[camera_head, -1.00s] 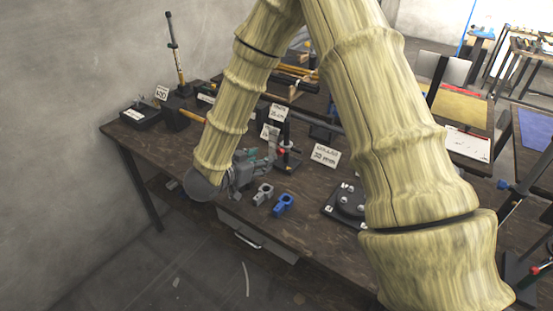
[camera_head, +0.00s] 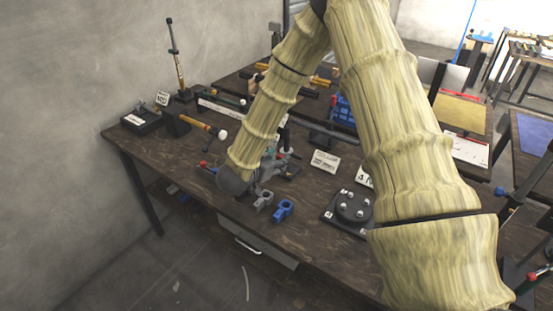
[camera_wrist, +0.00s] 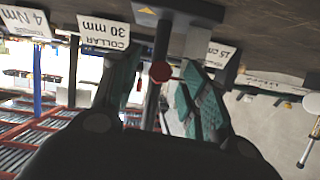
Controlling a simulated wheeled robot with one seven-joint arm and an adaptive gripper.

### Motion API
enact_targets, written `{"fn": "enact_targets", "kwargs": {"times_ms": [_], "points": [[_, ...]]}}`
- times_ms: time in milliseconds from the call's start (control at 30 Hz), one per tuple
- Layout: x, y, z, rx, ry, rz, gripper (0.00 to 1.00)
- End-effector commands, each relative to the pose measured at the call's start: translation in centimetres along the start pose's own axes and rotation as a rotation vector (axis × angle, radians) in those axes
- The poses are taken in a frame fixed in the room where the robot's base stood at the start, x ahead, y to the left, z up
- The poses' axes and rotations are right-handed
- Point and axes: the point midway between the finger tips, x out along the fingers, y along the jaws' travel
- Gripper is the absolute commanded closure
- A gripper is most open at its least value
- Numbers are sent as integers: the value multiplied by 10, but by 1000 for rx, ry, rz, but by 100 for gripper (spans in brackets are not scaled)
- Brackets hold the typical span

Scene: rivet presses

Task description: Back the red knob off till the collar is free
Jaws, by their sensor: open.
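The red knob (camera_wrist: 160,71) shows in the wrist view in front of a dark upright post (camera_wrist: 154,100). The collar it belongs to is dark and hard to tell from the post. My gripper (camera_wrist: 158,80) is open, with one teal finger on each side of the knob and a visible gap to both. Whether the knob lies at fingertip depth I cannot tell. In the head view my gripper (camera_head: 268,172) is low over the bench beside the post's stand (camera_head: 288,170); my arm hides much of it, and the knob cannot be made out there.
A "COLLAR 30 mm" card (camera_head: 324,161) stands right of the stand on the dark bench (camera_head: 150,150). A round bolted plate (camera_head: 352,208) is at right.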

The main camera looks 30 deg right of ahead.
Motion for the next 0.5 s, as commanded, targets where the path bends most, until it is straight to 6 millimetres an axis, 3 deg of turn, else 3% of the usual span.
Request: {"fn": "enact_targets", "kwargs": {"times_ms": [400,500], "points": [[7,0,0,0,1,0,55],[7,0,0,0,1,0,73]]}}
